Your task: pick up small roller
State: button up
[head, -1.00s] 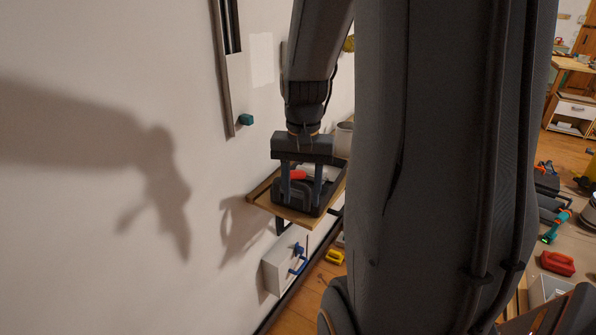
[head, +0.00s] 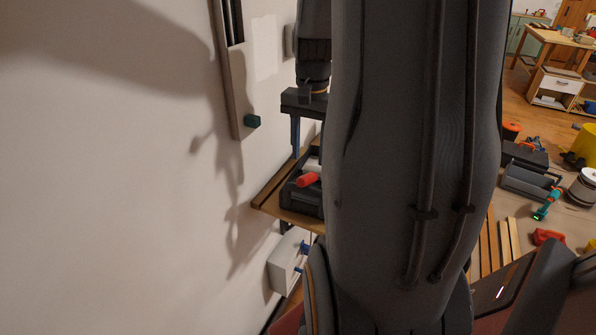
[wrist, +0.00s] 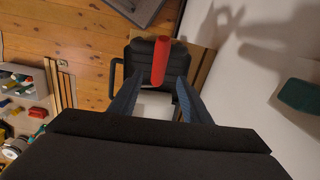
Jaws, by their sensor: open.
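The small roller shows in the wrist view as a red handle (wrist: 161,62) and a pale white part (wrist: 155,104) between my fingers. I cannot tell for certain that the white part belongs to it. The red handle also shows in the head view (head: 308,180), lying on a black tray (head: 296,199) on a wooden wall shelf (head: 268,197). My gripper (wrist: 157,84) is open, its fingers on either side of the roller in the wrist picture and apart from it. In the head view one finger hangs above the shelf; my arm hides the rest.
A white box (head: 286,262) is below the shelf. A grey toolbox (head: 530,183) and other tools lie on the floor to the right.

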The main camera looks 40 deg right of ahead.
aim_at(308, 175)
jog(key=shift+w+f, duration=0.1)
jog(key=shift+f, duration=0.2)
jog(key=shift+s+f+p, duration=0.2)
jog(key=shift+f+p, duration=0.8)
jog(key=shift+f, duration=2.6)
grip_shut()
